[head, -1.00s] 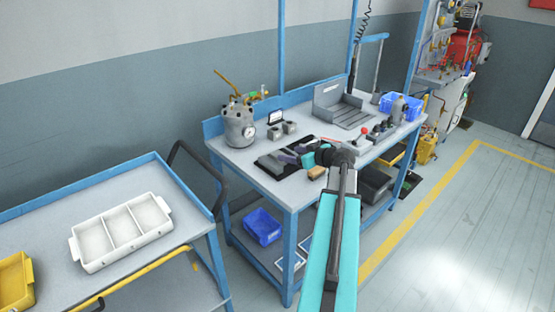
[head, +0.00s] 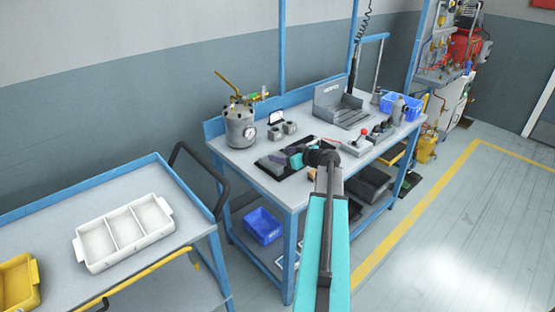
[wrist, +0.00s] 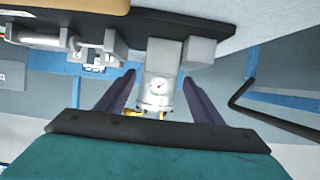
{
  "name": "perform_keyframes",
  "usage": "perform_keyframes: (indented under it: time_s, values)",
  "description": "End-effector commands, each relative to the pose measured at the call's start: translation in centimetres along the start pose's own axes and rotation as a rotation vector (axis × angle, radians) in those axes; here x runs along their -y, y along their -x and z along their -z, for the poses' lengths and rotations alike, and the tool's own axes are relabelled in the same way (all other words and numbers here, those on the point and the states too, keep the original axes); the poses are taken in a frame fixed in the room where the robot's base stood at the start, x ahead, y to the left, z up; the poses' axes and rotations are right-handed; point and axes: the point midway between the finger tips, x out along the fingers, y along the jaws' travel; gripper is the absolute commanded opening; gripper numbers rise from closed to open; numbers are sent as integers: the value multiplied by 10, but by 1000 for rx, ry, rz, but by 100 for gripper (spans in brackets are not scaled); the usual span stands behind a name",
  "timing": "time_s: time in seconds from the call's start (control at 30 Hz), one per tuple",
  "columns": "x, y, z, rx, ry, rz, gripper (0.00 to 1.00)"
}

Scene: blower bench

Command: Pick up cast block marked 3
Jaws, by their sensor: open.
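Two plain grey blocks show in the wrist view, one (wrist: 165,54) near the middle and one (wrist: 202,52) to its right. No number is readable on either, so I cannot tell which is marked 3. In the head view a grey shape (head: 266,164) lies on the black mat (head: 292,171), partly hidden by my gripper. My gripper (head: 284,156) is low over the mat with dark jaws apart. In the wrist view the open jaws (wrist: 158,100) have nothing held between them; the middle block shows beyond them.
A pressure pot with a gauge (head: 240,127) stands behind the mat; it also shows in the wrist view (wrist: 158,88). Two grey holed pieces (head: 275,133) sit beside it. A red-knobbed control box (head: 357,144) stands right. A white three-section tray (head: 92,262) is on the left cart.

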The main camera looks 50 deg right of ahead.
Motion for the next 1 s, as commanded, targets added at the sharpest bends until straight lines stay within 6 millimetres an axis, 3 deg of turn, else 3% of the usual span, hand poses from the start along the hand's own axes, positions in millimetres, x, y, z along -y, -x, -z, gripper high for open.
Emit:
perform_keyframes:
  time_s: [0.23,0.77,0.87,1.0]
  values:
    - [-1,-18,1,0,0,-1,61]
    - [-1,-18,0,0,-1,-1,61]
    - [-1,-18,0,0,-1,-1,49]
    - [-2,-18,0,0,-1,-2,26]
